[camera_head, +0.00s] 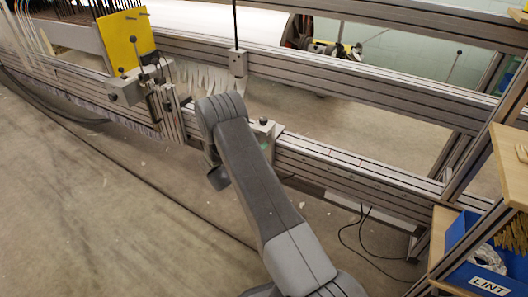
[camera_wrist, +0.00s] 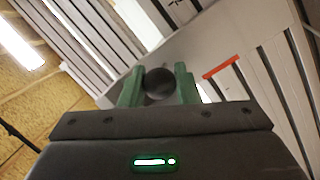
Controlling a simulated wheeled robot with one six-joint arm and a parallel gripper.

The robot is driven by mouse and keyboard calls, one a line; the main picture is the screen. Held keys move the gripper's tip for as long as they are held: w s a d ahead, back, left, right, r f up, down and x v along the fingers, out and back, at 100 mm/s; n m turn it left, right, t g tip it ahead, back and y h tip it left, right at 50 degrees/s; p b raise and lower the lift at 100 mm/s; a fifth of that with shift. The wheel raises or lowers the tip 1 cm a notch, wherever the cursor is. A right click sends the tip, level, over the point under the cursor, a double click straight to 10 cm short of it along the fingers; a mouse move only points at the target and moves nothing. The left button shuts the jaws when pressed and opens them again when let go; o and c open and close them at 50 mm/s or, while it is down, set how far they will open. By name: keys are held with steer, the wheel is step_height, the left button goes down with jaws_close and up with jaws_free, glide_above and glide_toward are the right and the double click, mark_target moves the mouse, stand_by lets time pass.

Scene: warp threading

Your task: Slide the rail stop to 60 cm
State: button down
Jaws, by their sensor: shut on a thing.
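The rail stop (camera_head: 265,131) is a grey block with a black knob on top, seated on the front metal rail (camera_head: 330,165). My arm covers its left part in the head view. In the wrist view, my gripper (camera_wrist: 160,72) has its two green fingers closed on the sides of the stop's dark round knob (camera_wrist: 159,84). A pale flat surface lies behind the knob. A short red mark (camera_wrist: 220,67) shows on the pale metal to the right of the fingers. I cannot read any scale.
To the left, a clamp block with a black knob (camera_head: 124,88) and a yellow plate (camera_head: 126,40) sit at the rail. A vertical black rod (camera_head: 236,30) stands behind. A blue bin labelled LINT (camera_head: 480,262) is on a wooden shelf at right. The rail right of the stop looks clear.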

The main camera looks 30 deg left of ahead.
steer(key=c, duration=1.1)
jaws_free()
steer(key=p+v, duration=0.3)
steer(key=v, duration=1.1)
steer(key=shift+w, duration=0.1)
steer(key=shift+w, duration=0.15)
steer(key=b+x, duration=0.3)
steer(key=x, duration=1)
steer(key=shift+w+d, duration=0.15)
steer(key=shift+w, duration=0.2)
steer(key=shift+s+d, duration=0.1)
steer(key=shift+d, duration=0.15)
